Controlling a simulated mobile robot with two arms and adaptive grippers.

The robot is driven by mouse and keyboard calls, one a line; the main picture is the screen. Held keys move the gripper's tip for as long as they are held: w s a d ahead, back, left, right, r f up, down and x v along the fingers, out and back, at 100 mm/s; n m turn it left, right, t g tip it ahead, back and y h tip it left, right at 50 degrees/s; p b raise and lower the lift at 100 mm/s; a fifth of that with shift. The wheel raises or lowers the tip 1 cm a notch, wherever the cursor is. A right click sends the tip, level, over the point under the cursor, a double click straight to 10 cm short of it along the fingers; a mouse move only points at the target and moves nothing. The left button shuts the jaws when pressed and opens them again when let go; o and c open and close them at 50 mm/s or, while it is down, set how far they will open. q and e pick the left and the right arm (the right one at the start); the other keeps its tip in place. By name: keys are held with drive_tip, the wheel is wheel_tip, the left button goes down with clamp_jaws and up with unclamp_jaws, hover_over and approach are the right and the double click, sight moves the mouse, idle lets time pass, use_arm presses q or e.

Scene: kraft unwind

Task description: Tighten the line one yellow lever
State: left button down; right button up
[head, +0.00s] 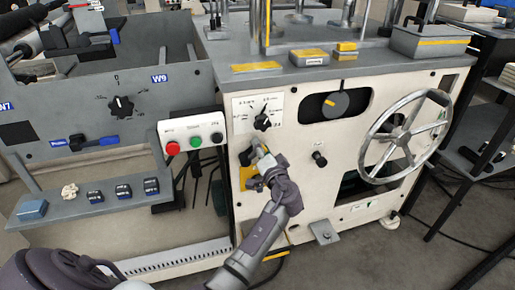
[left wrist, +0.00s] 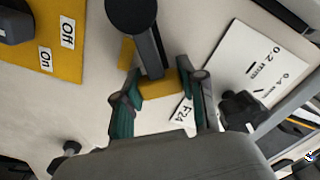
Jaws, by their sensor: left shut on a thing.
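My left gripper (head: 262,167) is at the cream front panel of the machine, below the small dial plate. In the left wrist view its two green-padded fingers (left wrist: 160,100) are shut on the yellow part of a lever (left wrist: 158,84), one finger on each side. The lever's dark arm (left wrist: 148,52) runs up to a round black knob (left wrist: 130,12). In the head view the gripper hides most of the lever. A yellow plate (left wrist: 40,50) with Off and On labels is beside it in the wrist view. My right gripper is not in view.
A black knob (head: 319,159) and a large handwheel (head: 407,135) are to the right. A grey shelf (head: 75,205) with small items stands left.

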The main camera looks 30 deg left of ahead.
use_arm(q)
drive_tip(key=shift+w+d+f+m, duration=0.15)
drive_tip(key=shift+w+f+m, duration=0.2)
drive_tip(key=shift+m, duration=0.65)
drive_tip(key=m, duration=0.1)
drive_tip(key=f+m, duration=0.1)
drive_tip(key=shift+w+d+f+m, duration=0.15)
drive_tip(key=shift+d+m, duration=0.05)
drive_tip(key=shift+m, duration=0.1)
drive_tip(key=shift+w+d+f+m, duration=0.1)
drive_tip(key=shift+f+m, duration=0.35)
drive_tip(key=shift+m, duration=0.4)
drive_tip(key=shift+f+m, duration=0.45)
drive_tip(key=shift+m, duration=0.4)
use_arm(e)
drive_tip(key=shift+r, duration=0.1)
use_arm(q)
drive_tip(key=c, duration=0.6)
unclamp_jaws()
drive_tip(key=shift+f, duration=0.15)
drive_tip(key=shift+c, duration=0.2)
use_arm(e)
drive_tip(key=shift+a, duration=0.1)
